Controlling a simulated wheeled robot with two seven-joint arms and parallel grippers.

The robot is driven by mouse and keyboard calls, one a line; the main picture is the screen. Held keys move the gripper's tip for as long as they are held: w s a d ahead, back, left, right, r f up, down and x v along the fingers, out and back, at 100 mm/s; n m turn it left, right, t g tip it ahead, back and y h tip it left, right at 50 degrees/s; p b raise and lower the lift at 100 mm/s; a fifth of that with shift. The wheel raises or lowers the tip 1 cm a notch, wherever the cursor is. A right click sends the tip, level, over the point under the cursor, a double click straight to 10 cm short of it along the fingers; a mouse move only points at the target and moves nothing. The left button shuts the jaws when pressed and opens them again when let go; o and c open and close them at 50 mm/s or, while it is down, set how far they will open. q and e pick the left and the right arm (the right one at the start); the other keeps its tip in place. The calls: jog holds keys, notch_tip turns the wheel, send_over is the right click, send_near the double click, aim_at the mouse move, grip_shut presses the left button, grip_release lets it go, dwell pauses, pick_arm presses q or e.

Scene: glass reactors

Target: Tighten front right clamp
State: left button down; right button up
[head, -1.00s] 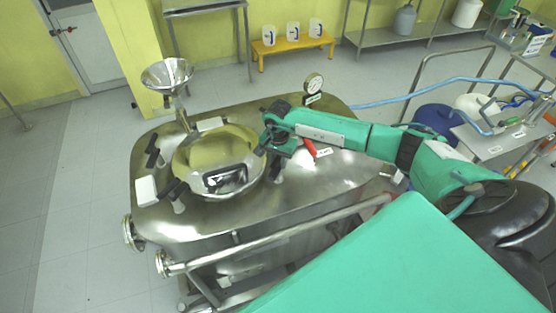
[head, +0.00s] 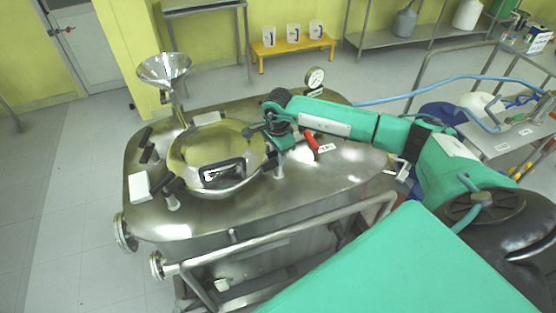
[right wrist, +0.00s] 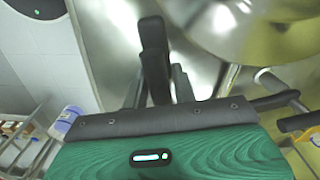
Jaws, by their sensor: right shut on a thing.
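The front right clamp is at the right edge of the round metal lid (head: 190,150). Its metal post (head: 279,168) shows below my right gripper (head: 272,146) in the head view. My right gripper is at the clamp, shut on its black handle; the green wrist hides much of the clamp. In the right wrist view a black handle (right wrist: 153,38) stands up at the dark jaws (right wrist: 158,88). The exact grip is hard to make out. My left gripper is not in view.
Other black-handled clamps stand at the lid's left side (head: 147,150) and front left (head: 173,190). A funnel (head: 164,68) and a pressure gauge (head: 315,77) rise from the reactor top (head: 320,185). A red handle (head: 312,142) lies just right of my gripper.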

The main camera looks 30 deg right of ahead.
jog(key=m+b, duration=0.4)
jog(key=m, duration=0.2)
jog(key=shift+f+m, duration=0.1)
jog(key=shift+m, duration=0.2)
jog(key=shift+o, duration=0.4)
jog(key=shift+m+b, duration=1.45)
jog(key=shift+m, duration=1.15)
jog(key=o, duration=0.7)
jog(key=shift+r, duration=0.25)
